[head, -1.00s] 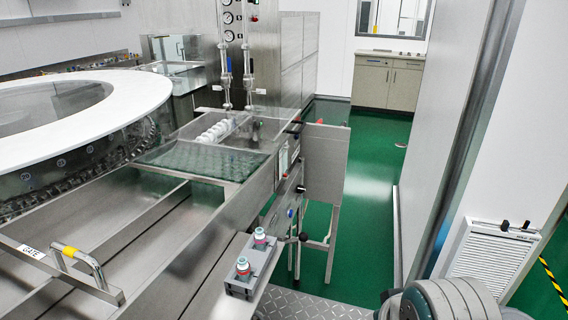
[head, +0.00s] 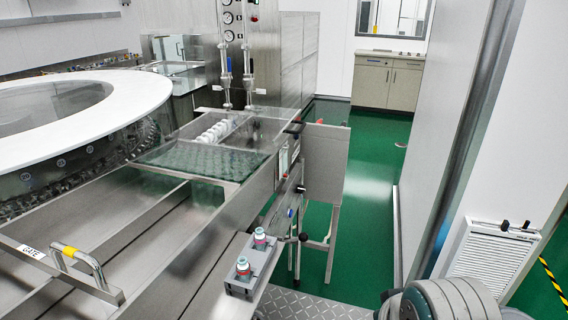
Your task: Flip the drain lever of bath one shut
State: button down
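The washer's steel trough holds a bath (head: 205,160) with a greenish, clear surface, at the middle of the head view. On its right outer side are small valve fittings: a blue knob (head: 291,212) and a black ball-ended handle (head: 303,237) below it. A dark round knob (head: 300,188) sits higher up. I cannot tell which of these is the drain lever of bath one, nor its setting. My gripper is not in view; only a grey rounded part of my arm shows at the bottom right, well apart from the fittings.
A grey holder (head: 240,289) with two capped bottles stands on the near ledge. A gate bar (head: 58,264) with a handle lies at left. A steel panel (head: 325,165) juts out beside the bath. Green floor (head: 370,200) is clear up to the right wall.

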aim_at(303, 236)
jog(key=i+l, duration=0.1)
jog(key=i, duration=0.35)
jog(key=i+l, duration=0.1)
jog(key=i, duration=0.35)
